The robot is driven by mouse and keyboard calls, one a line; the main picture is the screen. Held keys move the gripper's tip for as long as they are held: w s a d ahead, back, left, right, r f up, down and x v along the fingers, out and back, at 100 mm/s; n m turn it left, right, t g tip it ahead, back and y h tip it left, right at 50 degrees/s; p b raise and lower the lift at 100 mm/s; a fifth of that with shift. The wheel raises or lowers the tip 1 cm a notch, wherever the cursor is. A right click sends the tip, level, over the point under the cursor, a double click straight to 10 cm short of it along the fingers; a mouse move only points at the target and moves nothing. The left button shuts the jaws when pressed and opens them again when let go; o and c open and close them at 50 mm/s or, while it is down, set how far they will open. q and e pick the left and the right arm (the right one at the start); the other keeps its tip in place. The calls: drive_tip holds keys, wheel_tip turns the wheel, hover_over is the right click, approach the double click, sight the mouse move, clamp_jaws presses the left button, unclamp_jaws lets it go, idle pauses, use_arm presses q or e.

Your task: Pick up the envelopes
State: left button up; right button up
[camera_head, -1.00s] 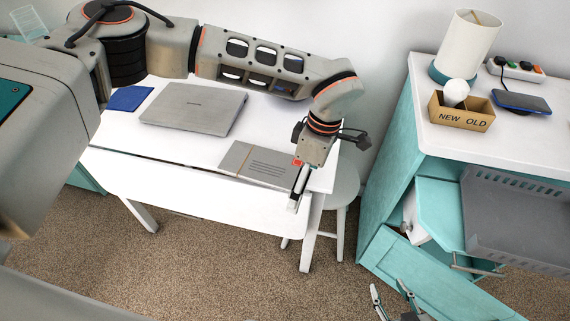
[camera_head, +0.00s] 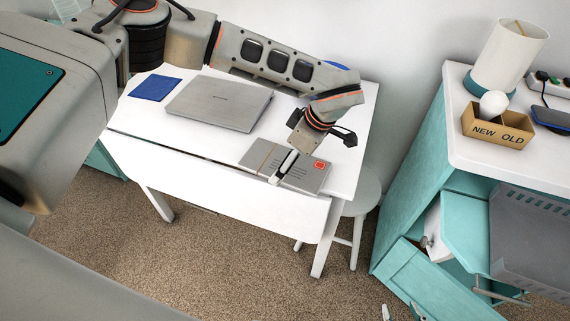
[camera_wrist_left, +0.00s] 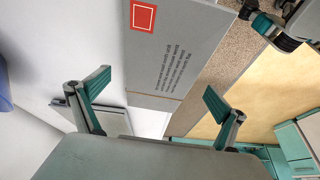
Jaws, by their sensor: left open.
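The envelopes (camera_head: 312,179) are a flat grey bundle with a tan band, printed lines and a red stamp mark. They lie near the front right of the white table (camera_head: 220,194). My left gripper (camera_head: 281,168) is over the middle of the bundle, its fingers pointing toward the table's front edge. In the left wrist view my left gripper (camera_wrist_left: 158,92) is open, with the envelopes (camera_wrist_left: 172,55) beyond and between its spread fingers. Whether it touches them I cannot tell. My right gripper (camera_head: 401,312) shows only its parted fingertips at the bottom edge of the head view.
A closed grey laptop (camera_head: 218,102) and a blue folded item (camera_head: 155,88) lie on the table. A white stool (camera_head: 358,200) stands at its right end. A teal cabinet (camera_head: 412,190) with open drawers and a grey crate (camera_head: 530,235) are at the right.

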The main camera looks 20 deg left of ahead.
use_arm(q)
drive_tip(key=shift+a+f, duration=0.1)
drive_tip(key=shift+f, duration=0.15)
drive_tip(key=shift+r, duration=0.1)
drive_tip(key=c, duration=1.2)
drive_tip(key=shift+c, duration=0.2)
